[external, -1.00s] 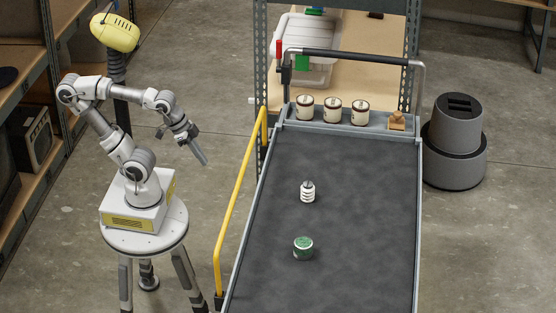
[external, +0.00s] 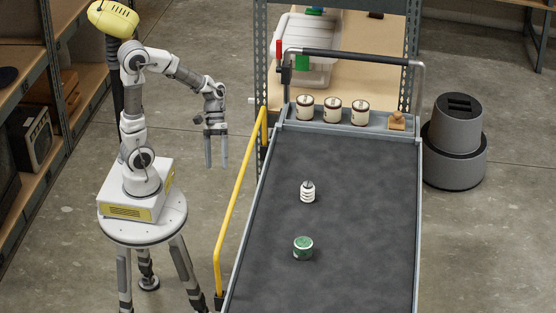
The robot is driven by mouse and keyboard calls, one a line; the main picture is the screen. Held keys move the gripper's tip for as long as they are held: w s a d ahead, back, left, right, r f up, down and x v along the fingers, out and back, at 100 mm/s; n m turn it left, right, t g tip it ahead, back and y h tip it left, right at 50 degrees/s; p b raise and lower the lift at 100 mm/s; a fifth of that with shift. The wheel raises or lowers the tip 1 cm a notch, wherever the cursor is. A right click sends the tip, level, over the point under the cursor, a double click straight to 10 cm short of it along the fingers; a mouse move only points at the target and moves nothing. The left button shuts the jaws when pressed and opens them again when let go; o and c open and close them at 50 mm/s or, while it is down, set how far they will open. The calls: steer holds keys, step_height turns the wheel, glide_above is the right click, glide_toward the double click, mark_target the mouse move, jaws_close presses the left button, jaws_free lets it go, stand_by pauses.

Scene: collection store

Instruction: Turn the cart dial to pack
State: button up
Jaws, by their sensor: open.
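The cart (external: 352,270) has a dark grey top and fills the middle of the external view. I cannot make out for sure which part is its dial, and no pack mark is readable. A short round piece with a green top (external: 303,248) sits on the cart's near half. A white ribbed piece (external: 308,192) stands beyond it. My gripper (external: 216,164) points down in the air left of the cart, outside the yellow rail. It is open, with nothing between its fingers, and apart from the cart.
Three cream jars with dark lids (external: 332,110) and a wooden block (external: 397,121) stand in the cart's far ledge. The yellow rail (external: 233,200) runs along the cart's left side. Shelving (external: 55,110) stands at the left. A grey bin (external: 455,145) stands right of the cart.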

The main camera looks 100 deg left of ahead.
steer(key=w+a+f+n+t+h+p, duration=0.1)
steer(key=a+n+t+p, duration=0.1)
steer(key=a+n+t, duration=0.45)
steer(key=w+a+f+n+t+h+p, duration=0.15)
steer(key=a+n+t, duration=0.25)
steer(key=a+n, duration=0.4)
steer(key=s+a+f+n+t+y+p, duration=0.25)
steer(key=s+a+n+y, duration=0.2)
steer(key=a, duration=0.25)
steer(key=s+a+f+n+t+y+p, duration=0.1)
steer(key=s+a+f+n+t+y, duration=0.2)
steer(key=a+n+y, duration=0.3)
steer(key=w+h+b, duration=0.1)
steer(key=w+b, duration=0.2)
steer(key=w, duration=1.4)
steer(key=shift+a, duration=0.35)
steer(key=c, duration=1.4)
